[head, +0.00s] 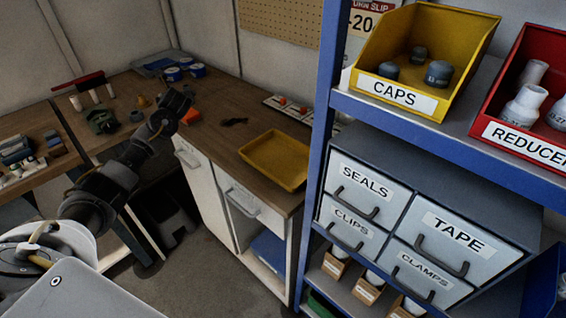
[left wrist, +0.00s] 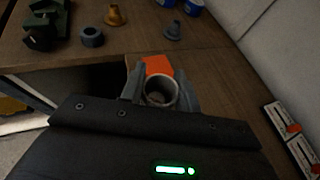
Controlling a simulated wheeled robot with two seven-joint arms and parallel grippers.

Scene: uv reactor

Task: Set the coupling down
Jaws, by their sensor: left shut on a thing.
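In the left wrist view the coupling (left wrist: 160,92), a short grey open-ended tube, is between the two fingers of my left gripper (left wrist: 161,88). The gripper is shut on it, with the open end facing the camera. In the head view my left gripper (head: 180,98) is over the wooden bench (head: 226,88), near an orange item (head: 191,116). The coupling cannot be made out there. The orange item also shows just beyond the coupling in the wrist view (left wrist: 157,65). My right gripper is out of view.
A green vise-like tool (left wrist: 50,18), a grey ring (left wrist: 92,37), a brass fitting (left wrist: 115,15) and a grey fitting (left wrist: 173,30) stand on the bench. A yellow tray (head: 246,154) lies to the right.

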